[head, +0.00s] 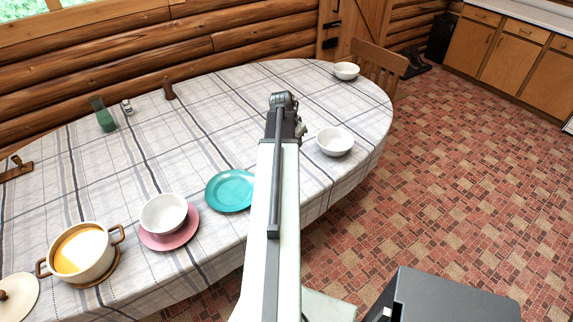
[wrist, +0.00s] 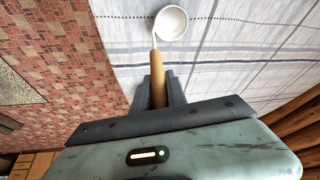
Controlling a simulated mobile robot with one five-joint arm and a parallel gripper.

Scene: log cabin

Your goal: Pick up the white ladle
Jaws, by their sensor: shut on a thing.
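The white ladle (wrist: 171,23) shows in the wrist view as a round white head on a thin white neck, with a tan handle (wrist: 157,80). My gripper (wrist: 159,88) is shut on that handle, with a dark finger on each side. The ladle's head points away from my gripper, over the checked tablecloth. I cannot tell how far it is above the cloth. In the head view my arm hides the ladle and the fingers.
The table (head: 140,165) holds a white bowl (head: 335,141) right of my arm, a far bowl (head: 346,71), a teal plate (head: 230,191), a bowl (head: 163,213) on a pink plate (head: 172,239), and a pot (head: 84,252). A chair (head: 378,66) stands behind. Tiled floor lies right.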

